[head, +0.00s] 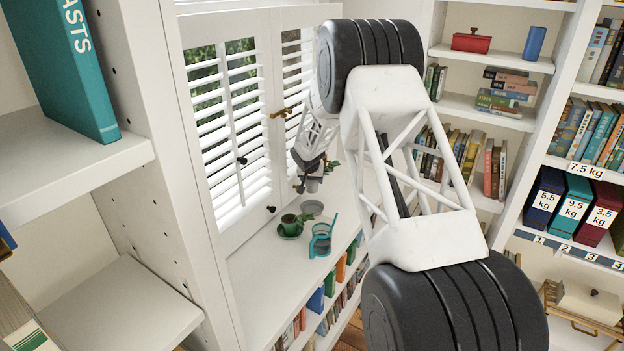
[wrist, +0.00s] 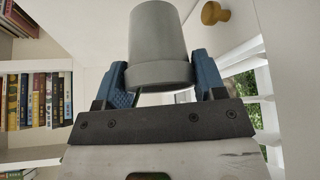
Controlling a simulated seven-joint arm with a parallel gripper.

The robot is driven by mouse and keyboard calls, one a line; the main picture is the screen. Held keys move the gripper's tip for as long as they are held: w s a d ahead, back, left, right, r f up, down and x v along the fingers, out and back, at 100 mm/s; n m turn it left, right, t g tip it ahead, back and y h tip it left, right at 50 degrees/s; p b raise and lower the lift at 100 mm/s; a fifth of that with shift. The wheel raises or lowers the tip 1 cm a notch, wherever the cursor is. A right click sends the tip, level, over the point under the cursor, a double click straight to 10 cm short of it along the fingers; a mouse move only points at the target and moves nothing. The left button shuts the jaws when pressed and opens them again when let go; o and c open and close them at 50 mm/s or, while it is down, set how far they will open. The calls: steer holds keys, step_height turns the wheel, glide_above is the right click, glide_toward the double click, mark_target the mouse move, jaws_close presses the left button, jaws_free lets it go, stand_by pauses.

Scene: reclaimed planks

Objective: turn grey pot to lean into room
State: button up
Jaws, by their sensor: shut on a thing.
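The grey pot (wrist: 158,40) is between the blue fingers of my gripper (wrist: 161,78) in the wrist view, with its wider rim band towards the gripper. In the head view the grey pot (head: 313,185) is small and partly hidden by my gripper (head: 307,177). Green leaves (head: 331,166) show just above and beside it. My gripper is shut on the pot and appears to hold it above a grey saucer (head: 312,207) on the white sill. The plant's lean is too small to tell, and no leaves show in the wrist view.
White louvred shutters (head: 225,120) line the window side. Bookshelves (head: 490,105) stand behind; the sill's front stretch is clear.

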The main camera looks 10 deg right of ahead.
mark_target(312, 191)
steer(key=shift+r, duration=0.25)
steer(key=shift+r, duration=1.25)
steer(key=shift+f+m+g+h, duration=0.2)
steer(key=shift+f+m, duration=0.35)
steer(key=shift+f, duration=1.75)
steer(key=shift+f+m+g+h, duration=0.1)
steer(key=shift+f+m+h, duration=0.35)
steer(key=shift+f, duration=1.85)
steer(key=shift+f, duration=0.15)
steer(key=shift+f, duration=1.35)
